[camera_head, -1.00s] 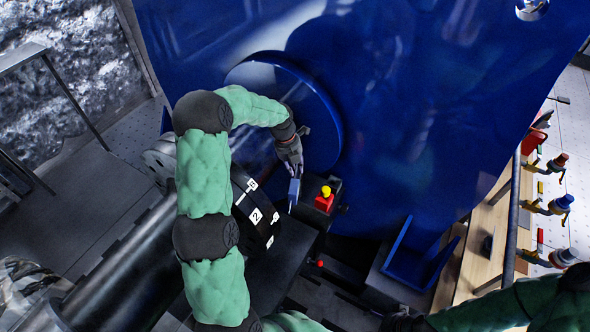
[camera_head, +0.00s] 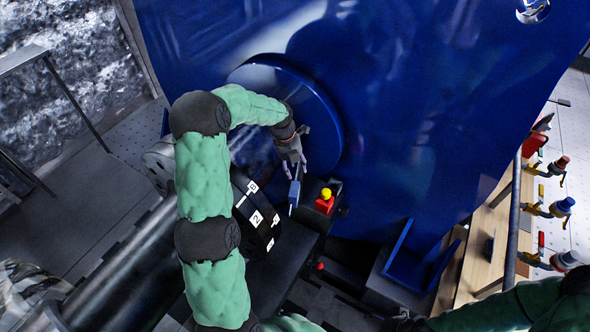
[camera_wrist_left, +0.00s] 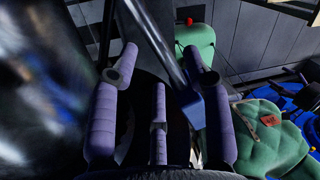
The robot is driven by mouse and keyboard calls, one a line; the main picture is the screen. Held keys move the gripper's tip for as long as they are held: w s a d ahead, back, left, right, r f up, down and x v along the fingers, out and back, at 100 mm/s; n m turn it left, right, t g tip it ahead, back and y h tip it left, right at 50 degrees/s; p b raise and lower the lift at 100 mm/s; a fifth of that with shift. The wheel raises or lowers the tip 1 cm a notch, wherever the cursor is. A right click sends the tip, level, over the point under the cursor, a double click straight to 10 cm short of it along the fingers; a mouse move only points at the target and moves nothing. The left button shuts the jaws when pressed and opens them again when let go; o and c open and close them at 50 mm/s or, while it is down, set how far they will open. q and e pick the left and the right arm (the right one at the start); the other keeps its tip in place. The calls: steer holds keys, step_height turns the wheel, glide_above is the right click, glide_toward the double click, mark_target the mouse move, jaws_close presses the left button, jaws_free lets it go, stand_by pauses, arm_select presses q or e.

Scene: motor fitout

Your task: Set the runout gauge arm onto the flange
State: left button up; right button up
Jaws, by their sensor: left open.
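The flange (camera_head: 258,215) is a dark disc with white numbered tags on its rim, left of centre in the head view. The gauge arm (camera_head: 294,191) is a slim blue-grey piece beside its right edge; I cannot tell whether they touch. A dark block with a red part and yellow knob (camera_head: 325,200) stands to its right. My left gripper (camera_head: 293,167) is open just above the gauge arm. In the left wrist view its purple fingers (camera_wrist_left: 160,75) are spread, with a grey rod (camera_wrist_left: 160,40) and blue end piece (camera_wrist_left: 195,107) near the right-hand finger. My right gripper is out of view.
A large blue housing (camera_head: 420,110) with a round blue boss fills the back. A thick dark shaft (camera_head: 110,270) runs to the lower left. A blue bracket (camera_head: 415,262) stands at right, before a wooden bench (camera_head: 485,235) and several coloured valve-like fittings (camera_head: 560,206).

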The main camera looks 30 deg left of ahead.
arm_select(q)
step_height(320, 180, up, 6)
steer(key=a, duration=0.1)
steer(key=shift+s, duration=0.25)
steer(key=shift+c, duration=0.2)
steer(key=shift+d, duration=0.2)
jaws_close()
steer(key=n+g+y, duration=0.2)
steer(key=n+y, duration=0.3)
steer(key=n, duration=1.3)
glide_toward(296, 184)
steer(key=w+d, duration=0.4)
steer(key=d, duration=0.2)
steer(key=s+a+f, duration=0.2)
steer(key=a+f, duration=0.3)
steer(key=f, duration=0.5)
steer(key=shift+s+a+p, duration=0.25)
steer(key=shift+p, duration=0.1)
